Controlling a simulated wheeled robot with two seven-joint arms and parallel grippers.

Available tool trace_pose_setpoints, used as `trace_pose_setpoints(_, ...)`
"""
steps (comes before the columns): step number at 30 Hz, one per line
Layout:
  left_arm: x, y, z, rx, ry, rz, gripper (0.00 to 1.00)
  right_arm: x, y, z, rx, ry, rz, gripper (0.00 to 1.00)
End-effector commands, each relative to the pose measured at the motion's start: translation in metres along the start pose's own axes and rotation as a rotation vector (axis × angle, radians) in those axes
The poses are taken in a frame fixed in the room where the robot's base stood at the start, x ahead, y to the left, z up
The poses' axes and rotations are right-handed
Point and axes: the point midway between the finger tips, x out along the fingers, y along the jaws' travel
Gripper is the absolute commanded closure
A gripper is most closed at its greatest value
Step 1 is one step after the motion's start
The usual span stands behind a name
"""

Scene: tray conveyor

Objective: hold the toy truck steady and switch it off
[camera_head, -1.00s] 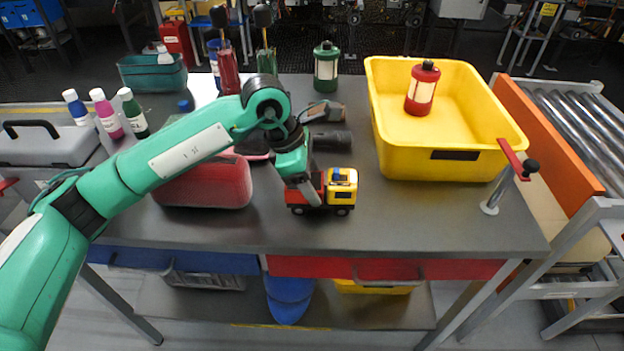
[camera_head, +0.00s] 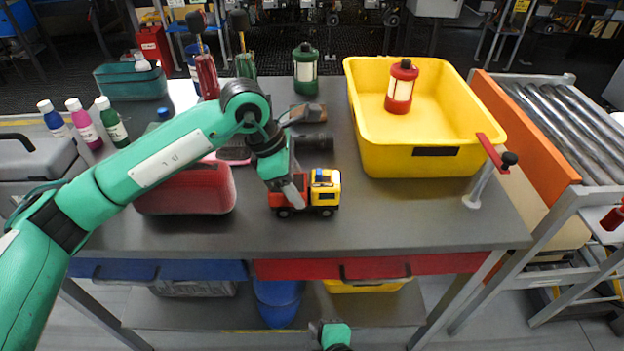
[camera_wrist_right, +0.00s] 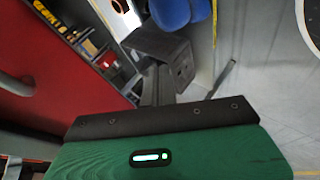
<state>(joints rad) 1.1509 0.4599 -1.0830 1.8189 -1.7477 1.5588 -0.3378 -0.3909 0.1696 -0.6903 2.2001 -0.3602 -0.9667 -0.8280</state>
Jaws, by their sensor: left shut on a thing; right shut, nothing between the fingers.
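The toy truck (camera_head: 322,194) stands upright on the grey table, with a yellow cab with a blue top at the right and an orange-red rear. My left gripper (camera_head: 291,194) is above and behind its rear and is shut on it, hiding part of the body. I cannot make out a switch. My right gripper (camera_head: 322,329) is at the bottom edge, below the table's front edge and apart from the truck. It also shows in the right wrist view (camera_wrist_right: 158,90), shut and empty. The truck is not in the wrist view.
A yellow crate (camera_head: 430,163) holding a red lantern (camera_head: 400,88) stands right of the truck. A red container (camera_head: 185,192) lies left. A dark flashlight (camera_head: 311,141) lies behind. The red drawer (camera_head: 400,267) is under the table edge. The tabletop before the truck is clear.

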Motion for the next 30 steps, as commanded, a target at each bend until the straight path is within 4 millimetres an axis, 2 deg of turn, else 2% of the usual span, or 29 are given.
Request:
trace_pose_setpoints(1, 0.000, 0.000, 0.000, 0.000, 0.000, 0.000, 0.71, -0.010, 0.025, -0.017, -0.120, 0.064, 0.087, 1.00)
trace_pose_setpoints(6, 0.000, 0.000, 0.000, 0.000, 0.000, 0.000, 0.71, -0.051, 0.100, -0.063, -0.485, 0.234, 0.396, 1.00)
trace_pose_setpoints(12, 0.000, 0.000, 0.000, 0.000, 0.000, 0.000, 0.71, -0.102, 0.161, -0.094, -0.745, 0.321, 0.699, 1.00)
trace_pose_setpoints(14, 0.000, 0.000, 0.000, 0.000, 0.000, 0.000, 0.71, -0.119, 0.180, -0.099, -0.787, 0.324, 0.777, 1.00)
trace_pose_setpoints(16, 0.000, 0.000, 0.000, 0.000, 0.000, 0.000, 0.71, -0.137, 0.211, -0.100, -0.771, 0.286, 0.848, 1.00)
trace_pose_setpoints(21, 0.000, 0.000, 0.000, 0.000, 0.000, 0.000, 0.71, -0.135, 0.236, -0.077, -0.588, 0.180, 0.791, 1.00)
trace_pose_setpoints(25, 0.000, 0.000, 0.000, 0.000, 0.000, 0.000, 0.71, -0.131, 0.245, -0.062, -0.469, 0.121, 0.750, 1.00)
trace_pose_setpoints(30, 0.000, 0.000, 0.000, 0.000, 0.000, 0.000, 0.71, -0.129, 0.249, -0.052, -0.395, 0.085, 0.724, 1.00)
